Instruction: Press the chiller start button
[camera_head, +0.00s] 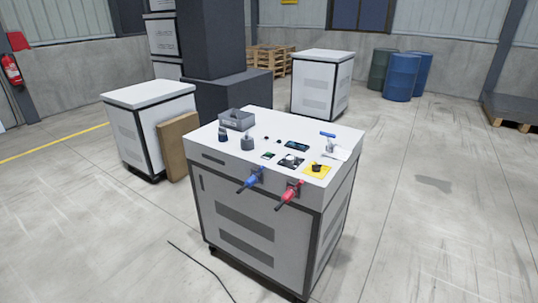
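A white wheeled cabinet (236,205) stands in the middle of the view, with dark corner posts and vents in its front. Its white top (330,133) carries small parts. A yellow plate (316,171) with a black round piece on it lies at the right front of the top. A blue-handled fitting (251,179) and a red-handled fitting (289,194) stick out from the upper front edge. I cannot tell which part, if any, is the chiller start button; no label is readable. My gripper is not in view.
The cabinet top also holds a grey bin (237,119), two dark bottles, and green circuit boards (297,146). A second white cabinet (150,130) with a brown board (178,145) leaning on it stands left. A black cable (205,270) lies on the floor. The floor at right is free.

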